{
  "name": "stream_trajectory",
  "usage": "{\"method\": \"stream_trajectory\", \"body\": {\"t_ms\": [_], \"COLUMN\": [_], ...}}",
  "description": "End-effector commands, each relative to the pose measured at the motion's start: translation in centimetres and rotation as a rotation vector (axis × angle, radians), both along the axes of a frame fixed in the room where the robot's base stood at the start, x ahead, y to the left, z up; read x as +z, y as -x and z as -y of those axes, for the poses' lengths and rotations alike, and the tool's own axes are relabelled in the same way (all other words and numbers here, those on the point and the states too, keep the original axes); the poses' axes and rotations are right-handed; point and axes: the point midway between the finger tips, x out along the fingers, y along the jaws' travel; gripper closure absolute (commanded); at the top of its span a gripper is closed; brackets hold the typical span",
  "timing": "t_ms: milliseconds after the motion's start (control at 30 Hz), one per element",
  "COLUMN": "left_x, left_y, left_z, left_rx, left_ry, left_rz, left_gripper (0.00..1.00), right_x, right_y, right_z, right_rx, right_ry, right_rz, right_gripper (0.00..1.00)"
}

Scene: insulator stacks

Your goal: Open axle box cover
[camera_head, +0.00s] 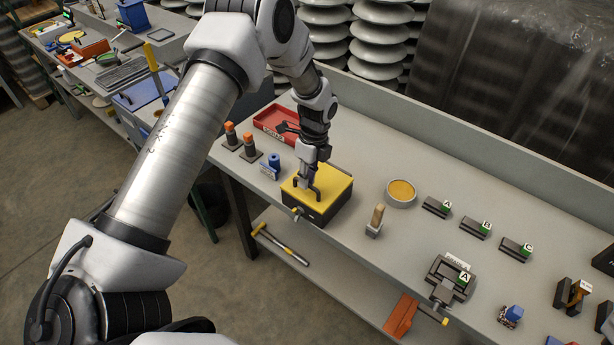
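The axle box (318,212) is a black box with a yellow cover (333,186), standing near the front edge of the grey workbench. The cover lies flat on the box. A dark handle stands on top of the cover. My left gripper (309,181) points down over the cover, with its fingertips at the handle. The fingers are small here and partly merge with the handle, so I cannot tell if they are closed on it. My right gripper is not in view.
A red tray (277,122) lies behind the box, and orange-topped posts (249,143) and a blue part (274,161) stand left. A round yellow dish (401,192) and a wooden-handled tool (376,219) are right. Blocks labelled A, B and C (476,228) sit farther right.

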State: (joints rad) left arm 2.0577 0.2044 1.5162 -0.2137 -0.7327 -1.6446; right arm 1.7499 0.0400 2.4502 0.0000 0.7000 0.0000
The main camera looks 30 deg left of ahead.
Motion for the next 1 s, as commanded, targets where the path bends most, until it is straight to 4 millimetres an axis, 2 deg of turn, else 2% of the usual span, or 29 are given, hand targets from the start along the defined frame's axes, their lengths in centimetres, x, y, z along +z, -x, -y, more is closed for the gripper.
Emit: {"method": "stream_trajectory", "body": {"t_ms": [767, 800, 867, 1000], "left_x": [0.57, 0.53, 0.53, 0.55], "left_y": [0.27, 0.28, 0.28, 0.27], "left_z": [0.0, -0.01, -0.01, -0.01], "left_rx": [0.001, 0.001, 0.001, 0.0], "left_ry": [-0.003, -0.003, -0.003, -0.004], "left_rz": [-0.052, -0.052, -0.051, -0.051], "left_gripper": [1.0, 0.85, 0.64, 0.63], "right_x": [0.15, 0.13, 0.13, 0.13], "right_y": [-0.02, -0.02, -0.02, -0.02], "right_z": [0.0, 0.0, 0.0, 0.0], "right_rx": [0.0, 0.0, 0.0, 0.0], "right_ry": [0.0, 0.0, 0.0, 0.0], "right_rz": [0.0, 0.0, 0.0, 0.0], "right_gripper": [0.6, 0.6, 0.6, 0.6]}}
